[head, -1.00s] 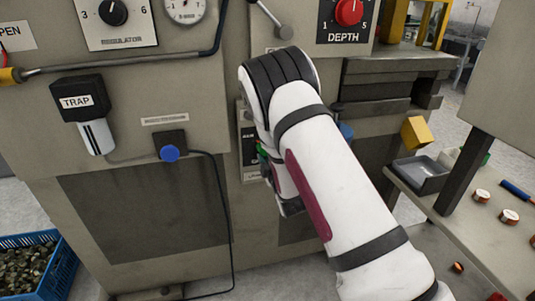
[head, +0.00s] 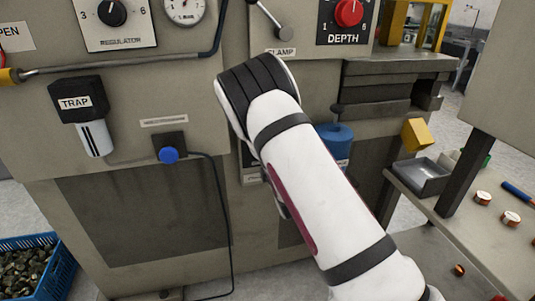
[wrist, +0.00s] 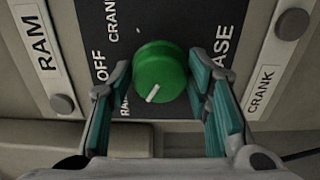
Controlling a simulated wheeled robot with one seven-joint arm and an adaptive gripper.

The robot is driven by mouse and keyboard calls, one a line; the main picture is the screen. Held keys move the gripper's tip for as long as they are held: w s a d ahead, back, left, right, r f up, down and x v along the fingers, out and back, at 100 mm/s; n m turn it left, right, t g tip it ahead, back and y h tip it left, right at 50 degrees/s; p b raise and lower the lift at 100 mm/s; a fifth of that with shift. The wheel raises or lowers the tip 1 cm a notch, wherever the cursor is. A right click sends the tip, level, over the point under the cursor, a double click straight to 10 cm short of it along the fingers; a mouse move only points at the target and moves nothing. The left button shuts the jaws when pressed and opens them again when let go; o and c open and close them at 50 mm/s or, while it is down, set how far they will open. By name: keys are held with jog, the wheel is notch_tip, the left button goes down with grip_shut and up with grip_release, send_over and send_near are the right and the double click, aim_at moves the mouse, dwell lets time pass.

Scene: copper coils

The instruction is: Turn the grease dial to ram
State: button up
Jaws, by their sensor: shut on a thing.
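The green grease dial (wrist: 162,64) is in the middle of the wrist view, on a dark panel. Its white pointer line slants to the lower left, toward a partly covered label starting "RA" (wrist: 125,104). "OFF" (wrist: 100,66) and "CRANK" (wrist: 111,20) stand to its left and upper left. "ASE" shows at the right, the rest of that word covered. My gripper (wrist: 159,70) is shut on the dial, one teal-padded finger on each side. In the head view my arm hides the dial and gripper.
A "RAM" plate (wrist: 42,48) and a "CRANK" plate (wrist: 262,88) flank the panel. A red depth dial (head: 348,12) is above; a shelf with a grey tray (head: 422,178) is at right.

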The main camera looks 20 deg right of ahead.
jog(key=o, duration=1.2)
jog(key=shift+c, duration=0.2)
jog(key=shift+s, duration=0.1)
jog(key=s, duration=1.1)
jog(key=shift+s, duration=0.4)
